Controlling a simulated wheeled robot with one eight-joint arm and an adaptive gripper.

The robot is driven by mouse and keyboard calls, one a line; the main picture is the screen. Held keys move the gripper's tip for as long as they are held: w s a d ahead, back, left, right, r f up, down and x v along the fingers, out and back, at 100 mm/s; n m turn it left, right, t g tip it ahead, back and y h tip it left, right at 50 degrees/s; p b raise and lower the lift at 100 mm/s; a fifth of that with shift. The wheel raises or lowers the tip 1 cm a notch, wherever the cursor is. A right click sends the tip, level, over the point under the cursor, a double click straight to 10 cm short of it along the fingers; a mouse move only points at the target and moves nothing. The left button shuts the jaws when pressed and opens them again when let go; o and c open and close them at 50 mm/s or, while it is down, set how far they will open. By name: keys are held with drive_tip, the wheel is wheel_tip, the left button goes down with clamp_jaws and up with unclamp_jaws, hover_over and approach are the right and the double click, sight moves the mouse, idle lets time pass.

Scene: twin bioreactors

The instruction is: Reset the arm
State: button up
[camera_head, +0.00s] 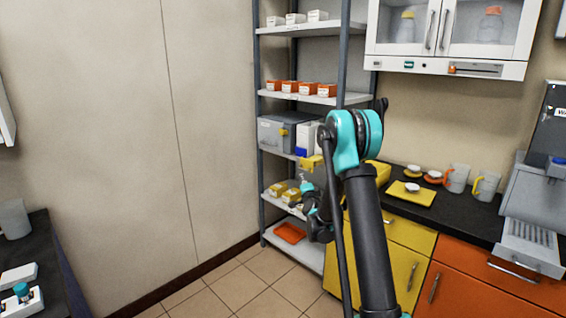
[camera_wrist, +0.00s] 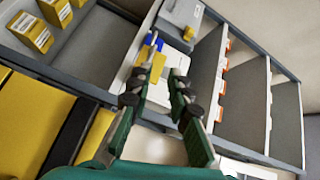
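My arm rises in the head view with its teal elbow joint high, in front of the shelving rack (camera_head: 347,65). My gripper (camera_wrist: 160,78) shows in the wrist view with its two green and dark fingers spread apart. I see nothing clamped between them. In the head view its end is small and partly hidden in front of the lower shelves. Past the fingertips in the wrist view are a white box with a blue part (camera_wrist: 160,47) and a yellow piece (camera_wrist: 155,66), apparently on the rack.
The rack holds a grey box (camera_head: 277,133), orange-and-white bins (camera_head: 308,89) and yellow boxes (camera_head: 279,189). At right, a dark counter (camera_head: 407,212) bears a yellow tray (camera_head: 410,195) and jugs (camera_head: 457,178) below a wall cabinet (camera_head: 440,66). Floor is clear left of the rack.

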drive_tip(key=s+n+g+y, duration=0.1)
drive_tip(key=s+n+g, duration=0.65)
drive_tip(key=s, duration=1.25)
drive_tip(key=s+d+f+n+g+h, duration=0.1)
drive_tip(key=s+d+f+n+g, duration=0.1)
drive_tip(key=s, duration=0.8)
drive_tip(key=s+d+f+n+g, duration=0.2)
drive_tip(key=s+f, duration=0.1)
drive_tip(key=s, duration=0.8)
drive_tip(key=s+d+f+n+g+h, duration=0.1)
drive_tip(key=s+d+f+n+g, duration=0.1)
drive_tip(key=s, duration=0.9)
drive_tip(key=shift+d+f+h, duration=0.3)
drive_tip(key=shift+d+f, duration=0.2)
drive_tip(key=shift+f, duration=0.3)
